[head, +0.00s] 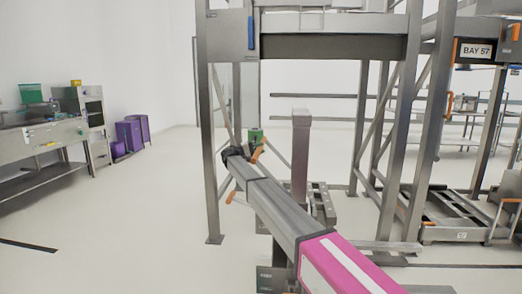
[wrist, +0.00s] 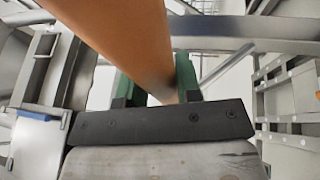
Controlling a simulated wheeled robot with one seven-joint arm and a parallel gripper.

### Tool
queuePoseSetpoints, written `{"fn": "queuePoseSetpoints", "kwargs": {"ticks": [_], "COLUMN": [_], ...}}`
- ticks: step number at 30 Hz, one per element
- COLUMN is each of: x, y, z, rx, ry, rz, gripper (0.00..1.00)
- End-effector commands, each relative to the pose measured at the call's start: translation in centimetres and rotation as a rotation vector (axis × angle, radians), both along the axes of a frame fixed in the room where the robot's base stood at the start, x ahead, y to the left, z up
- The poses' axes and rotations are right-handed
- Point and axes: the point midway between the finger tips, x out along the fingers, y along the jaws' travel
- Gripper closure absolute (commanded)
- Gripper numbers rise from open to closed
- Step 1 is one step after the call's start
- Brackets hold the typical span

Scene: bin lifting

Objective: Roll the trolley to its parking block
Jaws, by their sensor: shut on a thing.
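My gripper (head: 257,142), with green fingers, is at the end of my outstretched arm near the middle of the head view. In the wrist view my gripper (wrist: 160,88) is shut on an orange bar (wrist: 122,32), which runs between the green fingers. A small part of the orange bar (head: 257,154) shows beside the fingers in the head view. My arm hides much of what the bar belongs to, so I cannot tell for sure which object is the trolley. I cannot make out the parking block with certainty.
A tall grey steel frame (head: 209,130) stands around the work area. A grey post (head: 300,160) rises behind my arm. A low metal platform (head: 455,232) lies at right near the BAY 57 sign (head: 476,51). The floor at left is open, with purple bins (head: 130,135) beyond.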

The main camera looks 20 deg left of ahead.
Motion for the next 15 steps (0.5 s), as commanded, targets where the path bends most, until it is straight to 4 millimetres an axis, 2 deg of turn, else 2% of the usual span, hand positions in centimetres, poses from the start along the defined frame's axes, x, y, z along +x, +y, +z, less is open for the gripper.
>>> {"fn": "queuePoseSetpoints", "kwargs": {"ticks": [3, 4, 5, 6, 15], "x": [-0.08, -0.09, -0.09, -0.08, -0.09], "y": [0.45, 0.46, 0.46, 0.45, 0.35], "z": [0.01, 0.01, 0.01, 0.01, 0.00], "rx": [-0.001, -0.001, -0.001, -0.001, -0.001], "ry": [0.000, 0.000, 0.000, 0.000, 0.000], "rz": [0.004, 0.004, 0.004, 0.004, 0.003], "gripper": [1.00, 0.58, 0.49, 0.43, 0.43]}}
